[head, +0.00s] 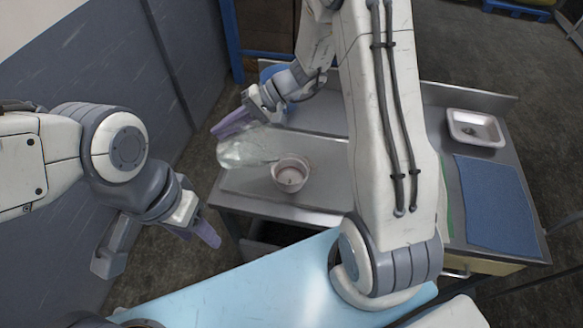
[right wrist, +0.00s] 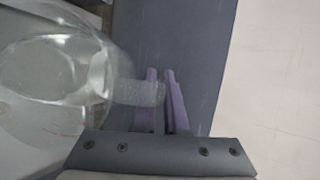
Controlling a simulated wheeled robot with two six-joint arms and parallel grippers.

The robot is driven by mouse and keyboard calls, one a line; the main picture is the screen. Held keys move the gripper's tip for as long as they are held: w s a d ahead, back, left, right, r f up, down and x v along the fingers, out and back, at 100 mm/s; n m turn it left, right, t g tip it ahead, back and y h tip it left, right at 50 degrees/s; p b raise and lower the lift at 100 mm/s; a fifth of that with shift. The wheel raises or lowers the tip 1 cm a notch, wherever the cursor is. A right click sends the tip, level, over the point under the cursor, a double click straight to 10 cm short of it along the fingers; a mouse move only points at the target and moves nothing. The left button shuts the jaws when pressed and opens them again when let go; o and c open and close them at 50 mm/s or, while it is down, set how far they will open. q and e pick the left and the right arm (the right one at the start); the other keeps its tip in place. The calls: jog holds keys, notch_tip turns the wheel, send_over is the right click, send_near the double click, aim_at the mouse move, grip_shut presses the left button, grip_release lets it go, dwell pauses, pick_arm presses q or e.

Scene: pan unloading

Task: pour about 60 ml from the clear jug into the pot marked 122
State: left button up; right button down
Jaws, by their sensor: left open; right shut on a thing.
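The clear jug (head: 243,148) is held up at the left end of the steel table, and it looks tilted with one end toward the pot. My right gripper (head: 233,124) is shut on its handle. In the right wrist view the purple fingers (right wrist: 162,100) close around the handle (right wrist: 137,93), with the jug body (right wrist: 50,80) at left. A small pinkish pot (head: 290,176) stands on the table just right of the jug; its marking is not readable. No stream is clearly visible. My left gripper (head: 203,233) is open and empty, low and left of the table.
The steel table (head: 325,150) has a blue mat (head: 490,200) and a white tray (head: 476,140) at right. My right arm hides the table's middle. A light blue surface (head: 250,285) lies in front. A grey wall (head: 90,60) stands at left.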

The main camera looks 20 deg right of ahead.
pick_arm(q)
jog(key=shift+s+d+f, duration=0.1)
jog(key=shift+d+f, duration=0.1)
pick_arm(e)
jog(key=shift+s+d+r+y, duration=0.25)
jog(key=shift+d+r+y, duration=0.15)
jog(key=shift+r+y, duration=0.15)
dwell(1.8)
